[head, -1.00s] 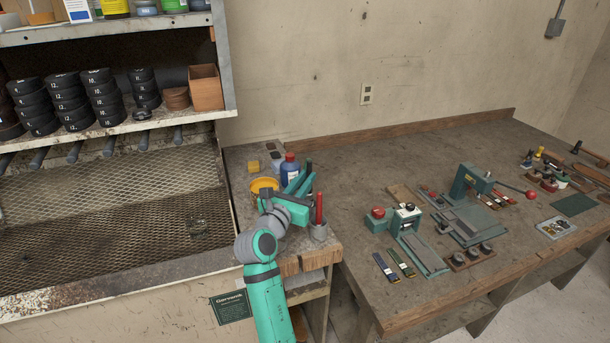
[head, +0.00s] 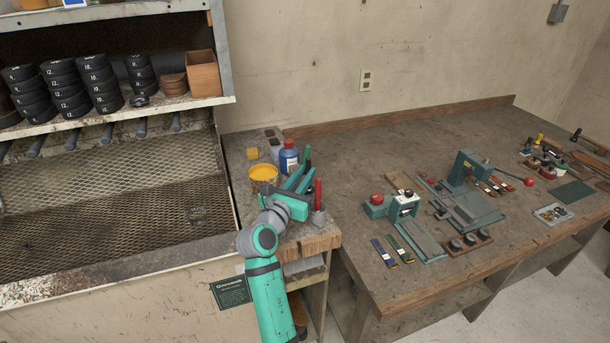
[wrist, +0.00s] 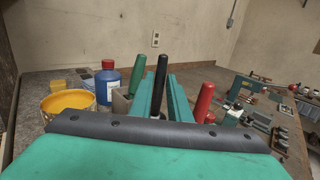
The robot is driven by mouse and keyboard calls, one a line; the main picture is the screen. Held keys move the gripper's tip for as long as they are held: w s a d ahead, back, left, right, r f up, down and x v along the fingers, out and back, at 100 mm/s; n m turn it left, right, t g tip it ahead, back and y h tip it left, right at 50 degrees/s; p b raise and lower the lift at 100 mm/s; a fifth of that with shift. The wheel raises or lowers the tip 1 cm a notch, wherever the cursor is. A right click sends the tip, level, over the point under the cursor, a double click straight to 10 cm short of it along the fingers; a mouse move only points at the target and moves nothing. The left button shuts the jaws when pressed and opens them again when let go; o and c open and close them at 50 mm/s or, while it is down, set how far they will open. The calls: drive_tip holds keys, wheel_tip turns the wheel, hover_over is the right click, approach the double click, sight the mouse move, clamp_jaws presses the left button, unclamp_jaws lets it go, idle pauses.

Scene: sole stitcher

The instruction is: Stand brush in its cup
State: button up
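My gripper (head: 299,178) reaches over the small bench corner, its two teal fingers apart. In the wrist view, a black upright handle (wrist: 161,78) shows in the gap between the fingers (wrist: 162,85); I cannot tell whether they touch it. A green handle (wrist: 138,72) stands left of it and also shows in the head view (head: 308,154). A red handle (wrist: 203,102) stands right of the fingers; in the head view it (head: 318,192) rises from a grey cup (head: 318,218). Which handle is the brush's is unclear, as the lower ends are hidden.
A yellow-filled can (head: 263,175) and a blue bottle with a red cap (head: 289,158) stand left of and behind my gripper. A yellow block (head: 252,153) lies further back. The workbench (head: 340,160) on the right holds presses and tools. A mesh-lined bay (head: 110,190) is at left.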

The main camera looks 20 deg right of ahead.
drive_tip(key=o, duration=0.3)
drive_tip(key=shift+o, duration=0.2)
drive_tip(key=v, duration=1)
drive_tip(key=shift+s+a, duration=0.3)
